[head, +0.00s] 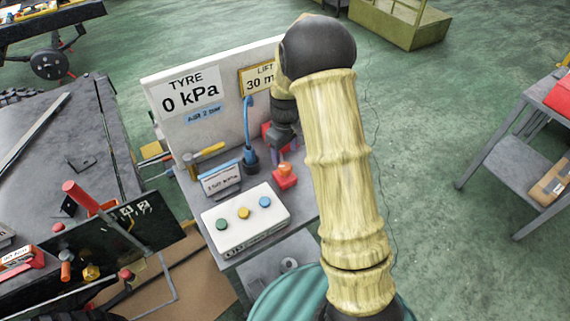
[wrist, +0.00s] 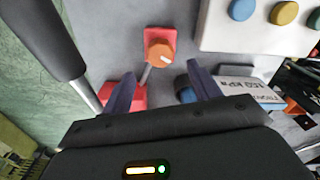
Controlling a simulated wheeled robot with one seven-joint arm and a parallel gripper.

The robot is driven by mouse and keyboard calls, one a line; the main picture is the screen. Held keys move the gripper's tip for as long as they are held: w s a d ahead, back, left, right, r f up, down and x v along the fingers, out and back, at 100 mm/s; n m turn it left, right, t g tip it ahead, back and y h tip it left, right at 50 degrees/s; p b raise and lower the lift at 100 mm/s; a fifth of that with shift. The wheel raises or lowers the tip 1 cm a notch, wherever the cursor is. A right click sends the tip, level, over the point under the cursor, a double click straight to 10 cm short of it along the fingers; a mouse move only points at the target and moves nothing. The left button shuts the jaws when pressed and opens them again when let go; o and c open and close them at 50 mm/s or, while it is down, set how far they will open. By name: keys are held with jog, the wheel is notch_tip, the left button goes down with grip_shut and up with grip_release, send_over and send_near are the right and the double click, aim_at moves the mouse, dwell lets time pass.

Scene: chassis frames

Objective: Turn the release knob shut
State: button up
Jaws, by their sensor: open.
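An orange knob (head: 285,168) sits on a red block on the small grey bench, and I take it for the release knob. In the wrist view the knob (wrist: 160,54) has a pale mark on top, and a thin metal rod runs from it toward my gripper. My gripper (head: 284,153) is above the bench, just behind the knob. In the wrist view its two purple fingers (wrist: 162,86) are apart with nothing held between them. The knob lies beyond the fingertips, apart from them. A second red block (wrist: 131,94) is partly hidden by the left finger.
A white box (head: 245,218) with green, yellow and blue buttons stands in front of the knob. A panel (head: 190,95) reading "TYRE 0 kPa" stands behind.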

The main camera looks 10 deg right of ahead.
aim_at(285, 166)
notch_tip(285, 166, down, 7)
jog(key=shift+f+p, duration=0.1)
jog(key=shift+p, duration=0.25)
jog(key=c, duration=1)
